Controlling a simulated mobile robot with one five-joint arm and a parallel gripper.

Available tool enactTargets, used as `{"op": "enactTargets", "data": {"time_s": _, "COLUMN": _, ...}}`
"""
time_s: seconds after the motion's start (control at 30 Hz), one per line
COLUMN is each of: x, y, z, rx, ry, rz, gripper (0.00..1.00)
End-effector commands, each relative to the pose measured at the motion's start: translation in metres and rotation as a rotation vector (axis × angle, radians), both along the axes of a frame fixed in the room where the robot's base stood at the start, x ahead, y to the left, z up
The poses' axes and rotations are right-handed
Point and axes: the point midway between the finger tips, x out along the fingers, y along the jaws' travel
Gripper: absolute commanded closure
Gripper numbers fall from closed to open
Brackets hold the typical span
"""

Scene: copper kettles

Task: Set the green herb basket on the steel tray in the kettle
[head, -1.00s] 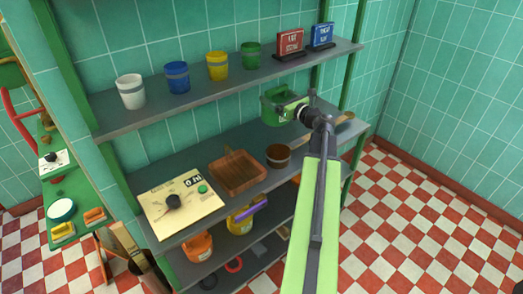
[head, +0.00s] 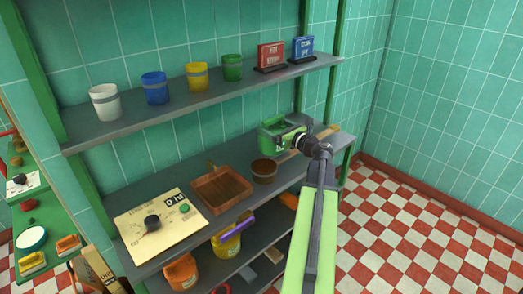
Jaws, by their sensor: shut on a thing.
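A green basket (head: 270,141) is at the right part of the middle shelf, in front of the tiled back wall. My gripper (head: 287,138) comes from the right and is shut on the basket's right side. I cannot tell whether the basket's bottom touches the shelf or hangs just above it. The basket's inside is too small to make out. I see no kettle and no steel tray that I can identify in this view.
The middle shelf (head: 185,184) also holds a dial panel (head: 180,238), a square wooden tray (head: 222,191), a brown pot (head: 264,172) and a wooden stick. Several coloured buckets and two signs stand on the shelf above. Checkered floor (head: 420,240) lies open at right.

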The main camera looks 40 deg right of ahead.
Motion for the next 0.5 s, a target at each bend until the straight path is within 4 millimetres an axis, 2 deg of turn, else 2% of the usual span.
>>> {"op": "enactTargets", "data": {"time_s": 0.03, "x": 0.012, "y": 0.004, "z": -0.014, "rx": 0.001, "ry": -0.001, "rz": 0.002, "gripper": 0.81}}
{"op": "enactTargets", "data": {"time_s": 0.2, "x": 0.034, "y": 0.013, "z": -0.025, "rx": 0.001, "ry": -0.001, "rz": 0.000, "gripper": 0.81}}
{"op": "enactTargets", "data": {"time_s": 0.4, "x": 0.037, "y": 0.014, "z": -0.025, "rx": 0.001, "ry": -0.001, "rz": -0.002, "gripper": 0.81}}
{"op": "enactTargets", "data": {"time_s": 0.5, "x": 0.037, "y": 0.014, "z": -0.036, "rx": 0.001, "ry": -0.001, "rz": -0.002, "gripper": 0.81}}
